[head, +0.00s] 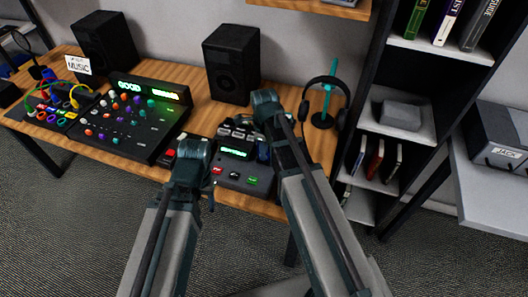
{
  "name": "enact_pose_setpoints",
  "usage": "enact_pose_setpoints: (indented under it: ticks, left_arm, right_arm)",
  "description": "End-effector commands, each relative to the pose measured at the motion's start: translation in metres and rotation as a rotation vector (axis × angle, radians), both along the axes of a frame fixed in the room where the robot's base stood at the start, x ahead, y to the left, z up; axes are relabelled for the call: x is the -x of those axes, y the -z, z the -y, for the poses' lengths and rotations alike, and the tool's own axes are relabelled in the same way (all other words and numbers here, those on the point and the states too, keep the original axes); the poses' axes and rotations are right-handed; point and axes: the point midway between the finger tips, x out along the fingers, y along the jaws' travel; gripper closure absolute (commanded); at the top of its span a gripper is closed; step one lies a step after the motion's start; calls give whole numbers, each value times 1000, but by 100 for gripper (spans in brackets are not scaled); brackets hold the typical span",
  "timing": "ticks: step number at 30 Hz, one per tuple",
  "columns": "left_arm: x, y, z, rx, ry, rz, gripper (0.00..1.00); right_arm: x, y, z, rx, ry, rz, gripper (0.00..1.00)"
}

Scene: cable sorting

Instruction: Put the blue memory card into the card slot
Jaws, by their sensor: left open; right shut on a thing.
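A dark device with a green-lit display (234,153) and a few coloured buttons sits near the front edge of the wooden desk. The card slot cannot be made out on it. My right gripper (263,141) is over the right side of this device, partly hidden by its own arm. It is shut on a small dark blue piece, which looks like the blue memory card (262,153). Whether the card touches the device cannot be told. My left gripper (190,156) is open, left of the device, with its fingers mostly hidden by its wrist.
A mixer (150,130) with coloured knobs stands left on the desk (190,112). Two black speakers (231,65) stand behind. A headphone stand (325,100) is to the right, beside a dark shelf (415,60).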

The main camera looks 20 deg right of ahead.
Motion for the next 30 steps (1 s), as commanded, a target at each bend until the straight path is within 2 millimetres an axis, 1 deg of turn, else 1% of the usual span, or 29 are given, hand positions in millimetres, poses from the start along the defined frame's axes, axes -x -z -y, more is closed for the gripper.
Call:
enact_pose_setpoints:
  ticks: [5, 6, 11, 12, 17, 18, 21, 22, 25, 30]
  left_arm:
    - [0, 0, 0, 0, 0, 0, 46]
    - [0, 0, 0, 0, 0, 0, 46]
    - [0, 0, 0, 0, 0, 0, 46]
    - [0, 0, 0, 0, 0, 0, 46]
    - [0, 0, 0, 0, 0, 0, 46]
    - [0, 0, 0, 0, 0, 0, 46]
    - [0, 0, 0, 0, 0, 0, 46]
    - [0, 0, 0, 0, 0, 0, 46]
    - [0, 0, 0, 0, 0, 0, 46]
    - [0, 0, 0, 0, 0, 0, 46]
  right_arm:
    - [0, 0, 0, 0, 0, 0, 100]
    - [0, 0, 0, 0, 0, 0, 86]
    - [0, 0, 0, 0, 0, 0, 57]
    - [0, 0, 0, 0, 0, 0, 54]
    - [-1, 0, 0, 1, 0, 2, 54]
    - [-1, 0, 1, 2, 0, 2, 59]
    - [-1, 0, 1, 2, 1, 2, 43]
    - [-1, 0, 1, 2, 1, 2, 41]
    - [-2, 0, 1, 3, 1, 4, 40]
    - [-3, 0, 2, 4, 1, 6, 43]
